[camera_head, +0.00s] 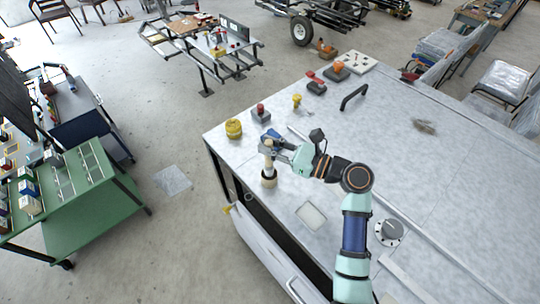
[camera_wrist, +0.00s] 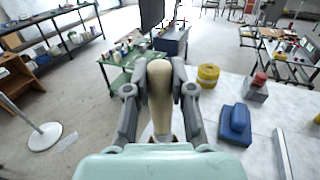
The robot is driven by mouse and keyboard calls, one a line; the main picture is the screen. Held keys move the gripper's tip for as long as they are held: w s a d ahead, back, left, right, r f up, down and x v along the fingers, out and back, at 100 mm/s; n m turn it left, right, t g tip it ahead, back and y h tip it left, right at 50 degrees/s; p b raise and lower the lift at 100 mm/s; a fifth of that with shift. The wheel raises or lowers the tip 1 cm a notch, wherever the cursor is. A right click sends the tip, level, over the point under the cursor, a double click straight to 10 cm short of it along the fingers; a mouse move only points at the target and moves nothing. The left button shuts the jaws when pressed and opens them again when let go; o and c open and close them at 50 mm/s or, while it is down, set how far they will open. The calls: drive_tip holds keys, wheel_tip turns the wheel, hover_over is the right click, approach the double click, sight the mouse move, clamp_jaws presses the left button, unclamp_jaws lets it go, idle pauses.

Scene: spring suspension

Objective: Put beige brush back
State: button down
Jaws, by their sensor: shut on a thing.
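My gripper (camera_head: 268,143) is shut on the beige brush (camera_head: 268,158), near its upper end.
A yellow round roll (camera_head: 234,128), a red-topped block (camera_head: 260,112) and a blue block (camera_wrist: 235,123) stand close to my gripper on the bench. A flat pale plate (camera_head: 311,216) and a round dial (camera_head: 390,231) lie nearer. A green cart (camera_head: 75,205) stands apart at left.

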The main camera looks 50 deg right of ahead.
sight(271, 165)
drive_tip(key=shift+f, duration=2.2)
drive_tip(key=c, duration=1)
unclamp_jaws()
drive_tip(key=shift+s, duration=0.1)
drive_tip(key=b+v, duration=0.1)
drive_tip(key=v, duration=1)
drive_tip(key=shift+s+d, duration=0.2)
drive_tip(key=shift+s, duration=0.15)
